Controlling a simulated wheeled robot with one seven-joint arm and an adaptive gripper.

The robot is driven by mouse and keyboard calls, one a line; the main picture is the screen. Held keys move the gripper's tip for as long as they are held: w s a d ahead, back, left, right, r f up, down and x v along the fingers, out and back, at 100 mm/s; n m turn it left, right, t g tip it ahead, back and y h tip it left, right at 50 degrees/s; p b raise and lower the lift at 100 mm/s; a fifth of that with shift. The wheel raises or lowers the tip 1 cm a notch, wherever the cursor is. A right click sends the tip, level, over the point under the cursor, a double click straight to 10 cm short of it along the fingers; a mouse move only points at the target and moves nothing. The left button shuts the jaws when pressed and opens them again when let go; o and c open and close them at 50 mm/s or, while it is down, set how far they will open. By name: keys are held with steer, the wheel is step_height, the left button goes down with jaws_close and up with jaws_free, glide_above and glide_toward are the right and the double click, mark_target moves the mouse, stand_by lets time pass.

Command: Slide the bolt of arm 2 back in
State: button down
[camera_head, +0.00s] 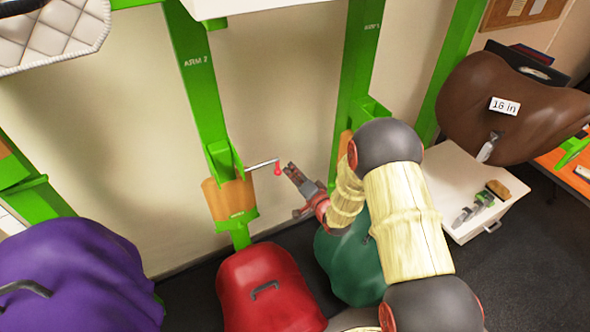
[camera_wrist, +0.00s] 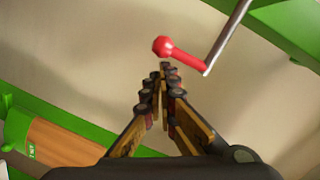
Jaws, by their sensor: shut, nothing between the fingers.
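The bolt of arm 2 (camera_head: 262,164) is a thin metal rod that sticks out to the right from the green bracket of arm 2 (camera_head: 222,158). Its end bends down to a red knob (camera_head: 278,170). In the wrist view the rod (camera_wrist: 226,38) comes from the upper right and the red knob (camera_wrist: 163,46) lies just beyond my fingertips. My gripper (camera_head: 291,168) is shut and empty, pointing at the knob from the right; it also shows in the wrist view (camera_wrist: 166,70). I cannot tell whether the tips touch the knob.
A wooden block (camera_head: 229,199) is on the bracket. Below stand a red saddle (camera_head: 262,290), a purple saddle (camera_head: 75,270) and a green saddle (camera_head: 345,262). The post of arm 1 (camera_head: 359,80) stands to the right. The wall between the posts is bare.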

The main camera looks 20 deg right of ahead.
steer(key=s+a+b, duration=0.2)
steer(key=a+b, duration=0.1)
steer(key=a, duration=0.7)
steer(key=shift+a, duration=0.2)
